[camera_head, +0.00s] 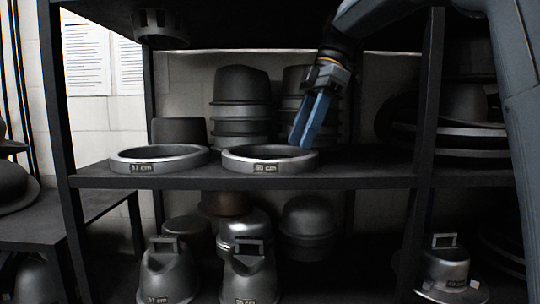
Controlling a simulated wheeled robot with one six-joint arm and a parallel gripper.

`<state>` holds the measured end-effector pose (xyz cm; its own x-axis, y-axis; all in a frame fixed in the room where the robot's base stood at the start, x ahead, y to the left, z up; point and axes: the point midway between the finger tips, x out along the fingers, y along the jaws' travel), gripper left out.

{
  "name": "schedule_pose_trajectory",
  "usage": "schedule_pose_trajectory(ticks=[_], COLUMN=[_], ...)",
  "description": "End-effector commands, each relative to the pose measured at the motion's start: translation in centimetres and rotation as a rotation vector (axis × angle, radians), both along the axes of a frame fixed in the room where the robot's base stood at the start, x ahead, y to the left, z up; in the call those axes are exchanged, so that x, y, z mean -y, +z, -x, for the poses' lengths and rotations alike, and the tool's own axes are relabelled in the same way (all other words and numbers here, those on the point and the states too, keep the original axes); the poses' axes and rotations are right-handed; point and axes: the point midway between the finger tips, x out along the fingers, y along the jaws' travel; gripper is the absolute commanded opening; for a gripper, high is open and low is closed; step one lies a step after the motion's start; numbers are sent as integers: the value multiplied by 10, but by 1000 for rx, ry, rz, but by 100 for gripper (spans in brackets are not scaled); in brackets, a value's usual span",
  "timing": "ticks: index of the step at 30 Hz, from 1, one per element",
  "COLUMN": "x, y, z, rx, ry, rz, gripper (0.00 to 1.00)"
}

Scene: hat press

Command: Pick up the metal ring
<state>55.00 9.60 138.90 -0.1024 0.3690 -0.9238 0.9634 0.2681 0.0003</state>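Two metal rings lie flat side by side on the middle shelf (370,177). The left metal ring (189,162) has a label that seems to read 57 cm. The right metal ring (241,164) has a similar label, hard to read. My gripper (300,144) points down at the back right part of the right ring, its blue fingers overlapping the rim in the picture. Whether the tips touch the ring is unclear. The two fingers appear close together, seen at an angle, so the gap between them is unclear. Nothing is visibly held.
Stacked dark hat forms (241,85) stand behind the rings. An upper shelf (250,24) and a post (430,90) bound the bay. Handled metal forms (168,274) stand below. Stacked dark discs (462,137) fill the right bay. The shelf right of the rings is mostly clear.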

Motion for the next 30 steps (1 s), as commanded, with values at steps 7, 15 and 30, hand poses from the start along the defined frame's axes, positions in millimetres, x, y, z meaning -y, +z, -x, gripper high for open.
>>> schedule_pose_trajectory(ticks=[7,15,30], x=[-21,-29,-29], y=[-22,-46,-46], z=[8,9,9], rx=[-5,0,0], ry=[1,0,0], rz=[0,0,0], gripper=[39,39,0])
